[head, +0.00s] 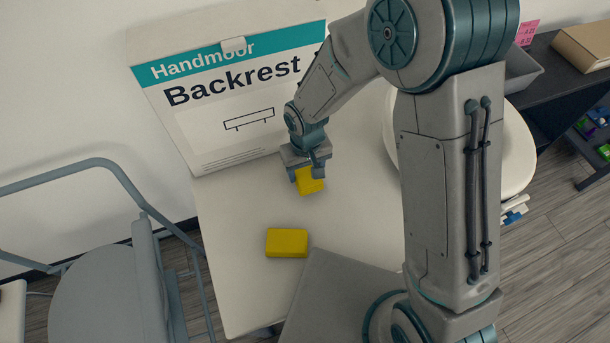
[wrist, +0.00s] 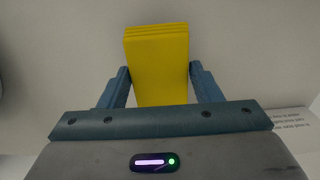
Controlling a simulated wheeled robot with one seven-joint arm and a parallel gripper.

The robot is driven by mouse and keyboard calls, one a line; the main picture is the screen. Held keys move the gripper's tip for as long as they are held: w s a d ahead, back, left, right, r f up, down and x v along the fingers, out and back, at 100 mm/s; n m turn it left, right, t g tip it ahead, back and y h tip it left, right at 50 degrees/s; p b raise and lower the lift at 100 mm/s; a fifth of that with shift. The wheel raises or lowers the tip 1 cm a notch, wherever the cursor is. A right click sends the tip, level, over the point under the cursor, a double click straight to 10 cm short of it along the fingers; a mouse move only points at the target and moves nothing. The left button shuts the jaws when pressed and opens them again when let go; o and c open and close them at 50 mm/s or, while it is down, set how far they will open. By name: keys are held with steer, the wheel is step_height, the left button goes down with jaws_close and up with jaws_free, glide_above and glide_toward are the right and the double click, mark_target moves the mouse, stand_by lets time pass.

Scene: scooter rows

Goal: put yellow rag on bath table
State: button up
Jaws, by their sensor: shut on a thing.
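My gripper (head: 306,174) is shut on a yellow folded rag (head: 310,184), over the far part of a white table (head: 235,290). In the wrist view the rag (wrist: 158,62) sits between the two fingers (wrist: 160,88), with layered folds at its far edge. In the head view the fingers partly hide it. I cannot tell whether the rag touches the tabletop. A second yellow block-shaped thing (head: 287,243) lies flat on the same table, nearer me. No label shows whether this is the bath table.
A large "Handmoor Backrest" box (head: 235,95) stands at the table's back. A grey chair (head: 110,290) with a rail is on the left. A round white seat (head: 515,150) is on the right, by a dark shelf (head: 565,85). The table's left and middle are largely clear.

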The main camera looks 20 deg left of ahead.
mark_target(306, 172)
steer(key=shift+f, duration=1.4)
steer(key=shift+f, duration=0.1)
steer(key=shift+f+b, duration=0.2)
steer(key=shift+b, duration=0.1)
steer(key=o, duration=1)
steer(key=shift+r, duration=0.1)
steer(key=shift+c, duration=0.2)
steer(key=shift+r, duration=0.1)
step_height(306, 172, up, 12)
steer(key=shift+p, duration=0.45)
steer(key=shift+r, duration=0.1)
